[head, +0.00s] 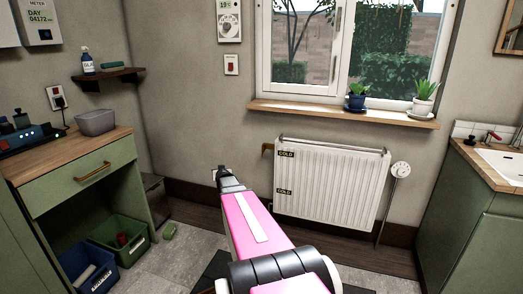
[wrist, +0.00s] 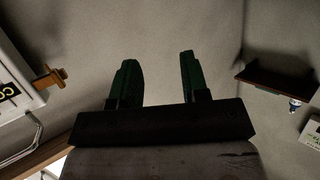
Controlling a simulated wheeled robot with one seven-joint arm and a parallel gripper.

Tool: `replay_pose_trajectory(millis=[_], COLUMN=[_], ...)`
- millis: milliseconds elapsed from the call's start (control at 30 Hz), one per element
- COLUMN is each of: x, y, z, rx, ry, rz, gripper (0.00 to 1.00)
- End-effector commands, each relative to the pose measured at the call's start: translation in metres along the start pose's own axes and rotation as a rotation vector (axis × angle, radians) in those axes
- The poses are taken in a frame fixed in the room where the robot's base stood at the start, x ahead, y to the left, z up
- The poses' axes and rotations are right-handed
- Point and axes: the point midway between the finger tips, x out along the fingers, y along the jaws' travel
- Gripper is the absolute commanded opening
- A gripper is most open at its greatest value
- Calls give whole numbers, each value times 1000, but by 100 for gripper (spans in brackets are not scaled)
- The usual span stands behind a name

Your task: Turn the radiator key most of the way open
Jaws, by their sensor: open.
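The white radiator (head: 330,183) hangs under the window, with "COLD" labels on its left side. A small brass key (head: 267,148) sticks out at its upper left corner. In the wrist view, which looks upside down, the brass key (wrist: 50,77) is at the left beside the radiator's edge (wrist: 15,75). My gripper (head: 225,172) is left of the radiator and lower than the key in the head view. In the wrist view, my gripper (wrist: 158,58) has its two dark green fingers apart with nothing between them. It is clear of the key.
A white dial valve (head: 400,169) is on the radiator's right. The window sill (head: 340,114) with two potted plants is above. A green cabinet (head: 80,175) with bins stands left, a sink counter (head: 485,162) right. A small wall shelf (head: 108,76) is at upper left.

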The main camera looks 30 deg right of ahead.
Motion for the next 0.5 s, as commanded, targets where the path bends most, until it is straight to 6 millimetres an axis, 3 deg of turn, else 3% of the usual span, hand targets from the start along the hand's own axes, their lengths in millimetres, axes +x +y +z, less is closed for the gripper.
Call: replay_pose_trajectory(millis=[33, 100, 233, 333, 500], x=[24, 38, 50, 51, 49], y=[34, 77, 148, 186, 215], z=[-16, -35, -57, -64, -69], rx=[13, 26, 41, 49, 55], ry=[75, 168, 284, 329, 357], rz=[79, 197, 404, 523, 621], gripper=[42, 42, 42, 42, 42])
